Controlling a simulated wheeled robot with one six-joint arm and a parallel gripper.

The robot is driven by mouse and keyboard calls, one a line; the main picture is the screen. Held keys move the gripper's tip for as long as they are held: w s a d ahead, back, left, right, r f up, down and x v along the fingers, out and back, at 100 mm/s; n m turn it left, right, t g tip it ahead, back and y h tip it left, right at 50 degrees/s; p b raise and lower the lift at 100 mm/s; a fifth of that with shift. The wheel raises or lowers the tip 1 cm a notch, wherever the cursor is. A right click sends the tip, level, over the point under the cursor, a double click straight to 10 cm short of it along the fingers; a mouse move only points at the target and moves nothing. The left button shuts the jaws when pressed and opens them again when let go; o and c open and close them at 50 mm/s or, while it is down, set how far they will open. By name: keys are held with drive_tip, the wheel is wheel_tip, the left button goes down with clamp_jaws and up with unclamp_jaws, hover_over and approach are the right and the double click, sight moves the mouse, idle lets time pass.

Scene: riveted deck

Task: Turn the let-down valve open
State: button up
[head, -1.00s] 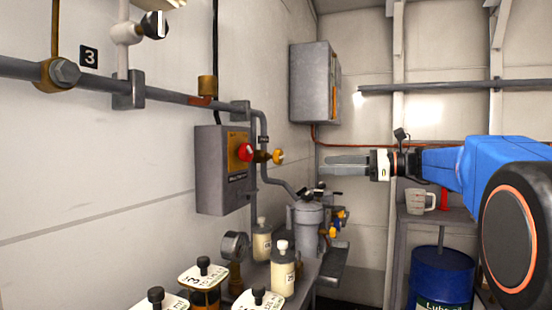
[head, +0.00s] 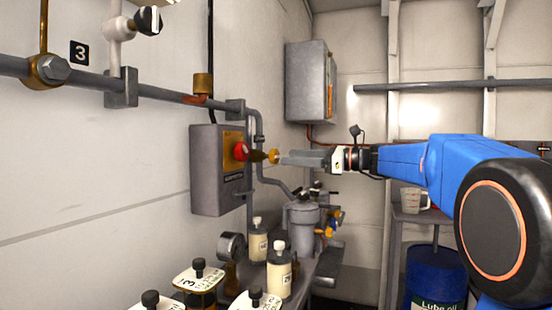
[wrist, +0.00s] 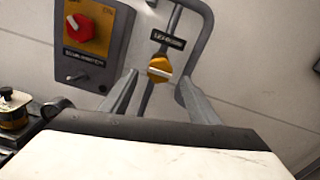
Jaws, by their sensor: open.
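The let-down valve has a round yellow knob (wrist: 159,69) with a pale bar across it, lying nearly level in the wrist view. A dark label (wrist: 168,40) sits just above it. In the head view the yellow knob (head: 273,156) is on the pipe beside the grey switch box. My gripper (head: 285,157) reaches in from the right, its fingertips close to the knob. In the wrist view my gripper (wrist: 159,78) is open, with one finger on each side of the knob and nothing held. I cannot tell whether the fingers touch it.
A grey box (head: 215,195) with a red rotary switch (wrist: 80,27) is just left of the valve. Grey pipes run around it. Below are a grey canister (head: 302,218), pale bottles (head: 280,270) and a gauge (head: 231,246). A wall cabinet (head: 306,88) hangs above.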

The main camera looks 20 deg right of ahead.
sight(279, 157)
drive_tip(key=shift+x, duration=3.2)
drive_tip(key=c, duration=1)
